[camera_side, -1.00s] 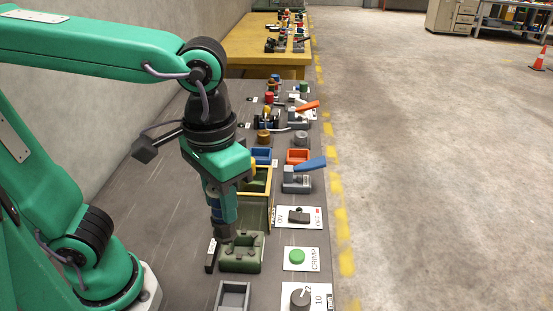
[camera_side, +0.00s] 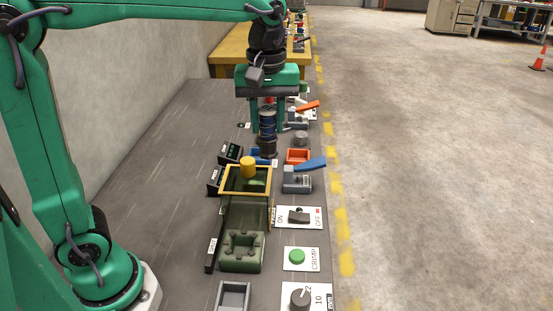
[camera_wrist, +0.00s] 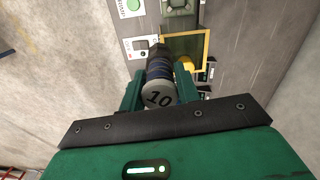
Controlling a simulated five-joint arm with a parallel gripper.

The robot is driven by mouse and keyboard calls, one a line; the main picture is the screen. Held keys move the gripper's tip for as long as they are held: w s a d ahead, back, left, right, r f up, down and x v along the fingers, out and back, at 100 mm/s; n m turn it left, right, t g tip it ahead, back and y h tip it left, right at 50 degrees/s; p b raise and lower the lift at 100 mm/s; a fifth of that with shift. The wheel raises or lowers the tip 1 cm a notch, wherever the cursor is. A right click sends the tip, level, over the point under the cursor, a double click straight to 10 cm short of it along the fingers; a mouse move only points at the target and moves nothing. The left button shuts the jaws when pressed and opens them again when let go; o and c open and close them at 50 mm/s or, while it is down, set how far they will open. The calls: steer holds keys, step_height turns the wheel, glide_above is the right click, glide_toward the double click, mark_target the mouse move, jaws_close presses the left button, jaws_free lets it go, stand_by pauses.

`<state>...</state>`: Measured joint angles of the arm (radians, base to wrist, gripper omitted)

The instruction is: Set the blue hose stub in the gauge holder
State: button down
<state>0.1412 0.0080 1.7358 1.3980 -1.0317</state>
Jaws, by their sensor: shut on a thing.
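The blue hose stub (camera_side: 267,124) is upright between the fingers of my gripper (camera_side: 267,118), which is shut on it. In the wrist view the stub (camera_wrist: 160,72) shows a grey end cap marked 10, between the two green fingers of my gripper (camera_wrist: 160,88). In the side view its lower end is at or just above a blue tray (camera_side: 256,153), which it partly hides. I cannot tell whether they touch, or whether this tray is the gauge holder. A small dark display (camera_side: 230,152) stands left of the tray.
A yellow-rimmed green bin (camera_side: 224,180) with a yellow cylinder (camera_side: 248,166) stands nearer the camera. An orange tray (camera_side: 299,156) and a blue lever (camera_side: 308,165) are to the right. The bench's left side is clear.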

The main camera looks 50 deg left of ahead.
steer(key=w+a+f+n, duration=0.1)
steer(key=w+a+n, duration=0.3)
steer(key=a, duration=0.4)
steer(key=w+a+f+n, duration=0.1)
steer(key=w+a+n, duration=0.35)
steer(key=a, duration=0.45)
steer(key=shift+m, duration=0.35)
steer(key=shift+d+f, duration=0.15)
steer(key=shift+f, duration=5.15)
steer(key=shift+d+f, duration=0.1)
steer(key=shift+f, duration=5.15)
steer(key=shift+f, duration=0.35)
steer(key=c, duration=1)
jaws_free()
steer(key=shift+c, duration=0.2)
step_height(320, 180, up, 13)
steer(key=shift+f, duration=0.15)
